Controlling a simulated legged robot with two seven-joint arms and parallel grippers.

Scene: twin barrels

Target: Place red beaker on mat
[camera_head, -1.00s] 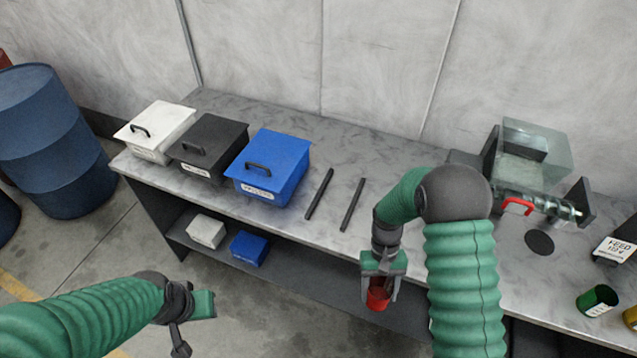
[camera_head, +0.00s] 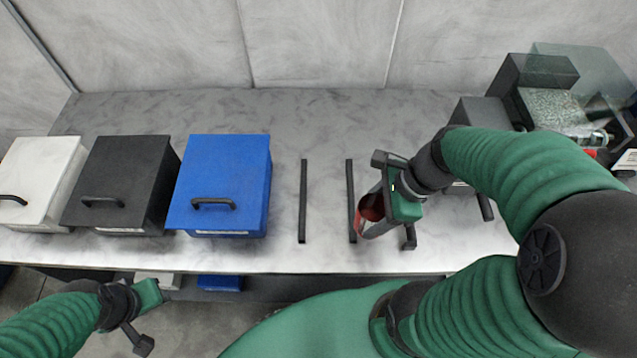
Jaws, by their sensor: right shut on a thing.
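The red beaker (camera_head: 371,208) shows near the front part of the table, just right of the right-hand black bar. Its red inside faces left and toward me, and it looks tilted. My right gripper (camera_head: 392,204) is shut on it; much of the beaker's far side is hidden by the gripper. I cannot tell whether the beaker touches the table. The round dark mat does not show now; my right arm covers that part of the table. My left gripper (camera_head: 146,318) is low at the left, in front of the table, away from the beaker; its finger gap is unclear.
Two black bars (camera_head: 303,201) (camera_head: 351,199) lie side by side on the table. White (camera_head: 42,180), black (camera_head: 125,180) and blue (camera_head: 225,180) lidded boxes stand left of them. A glass-walled apparatus (camera_head: 560,100) stands at the back right. The back middle is clear.

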